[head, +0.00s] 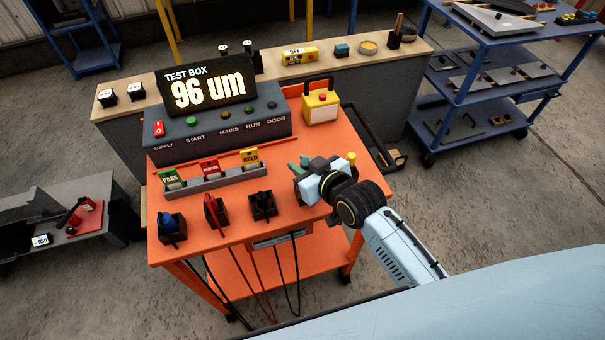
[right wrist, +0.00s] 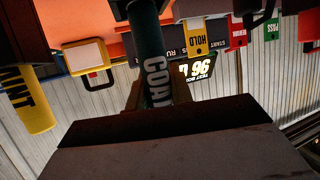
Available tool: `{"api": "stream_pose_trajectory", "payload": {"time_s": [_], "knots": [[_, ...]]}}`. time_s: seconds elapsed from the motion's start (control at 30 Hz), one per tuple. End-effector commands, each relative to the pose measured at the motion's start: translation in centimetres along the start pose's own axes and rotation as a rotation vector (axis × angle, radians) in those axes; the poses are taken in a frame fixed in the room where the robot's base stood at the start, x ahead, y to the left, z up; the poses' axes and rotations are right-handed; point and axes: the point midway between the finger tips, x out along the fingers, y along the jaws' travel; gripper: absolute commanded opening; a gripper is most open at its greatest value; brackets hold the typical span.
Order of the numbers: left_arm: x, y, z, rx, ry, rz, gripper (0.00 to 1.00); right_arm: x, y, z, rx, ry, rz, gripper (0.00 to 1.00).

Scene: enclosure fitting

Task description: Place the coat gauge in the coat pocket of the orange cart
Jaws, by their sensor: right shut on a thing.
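The orange cart (head: 225,241) stands in the middle of the head view. My right gripper (head: 308,172) is over the right part of its top, shut on the coat gauge. The coat gauge shows as a small green piece (head: 298,165) at the gripper's left in the head view. In the right wrist view it is a dark green cylinder (right wrist: 150,50) lettered "COA", between the fingers (right wrist: 152,98). Its far end meets a dark holder (right wrist: 122,8); I cannot tell whether it is inside. The gripper mostly hides this spot in the head view. My left gripper is out of view.
Black pockets with a blue (head: 172,229), a red (head: 215,212) and a black tool (head: 262,205) line the cart's front. Behind are a tag rack (head: 212,182) and the test box (head: 218,122) reading "96 um".

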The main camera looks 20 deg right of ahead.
Motion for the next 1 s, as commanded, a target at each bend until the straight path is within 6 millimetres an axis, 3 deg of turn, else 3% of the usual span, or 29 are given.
{"api": "stream_pose_trajectory", "payload": {"time_s": [0.2, 0.57, 0.6, 0.73, 1.0], "knots": [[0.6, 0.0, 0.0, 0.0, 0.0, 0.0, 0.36, 1.1, 0.0, 2.7, 0.001, -0.002, 0.0, 0.0], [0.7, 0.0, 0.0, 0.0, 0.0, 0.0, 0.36, 1.2, 0.0, 3.0, 0.0, 0.0, 0.0, 0.0], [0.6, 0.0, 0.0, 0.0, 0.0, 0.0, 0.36, 1.2, 0.0, 3.0, 0.0, -0.001, 0.0, 0.26], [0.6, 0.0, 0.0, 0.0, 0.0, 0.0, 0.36, 1.2, 0.0, 3.0, -0.001, -0.001, 0.0, 0.43], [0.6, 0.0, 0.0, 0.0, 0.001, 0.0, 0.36, 1.2, 0.0, 2.9, -0.001, -0.001, 0.0, 0.44]]}}
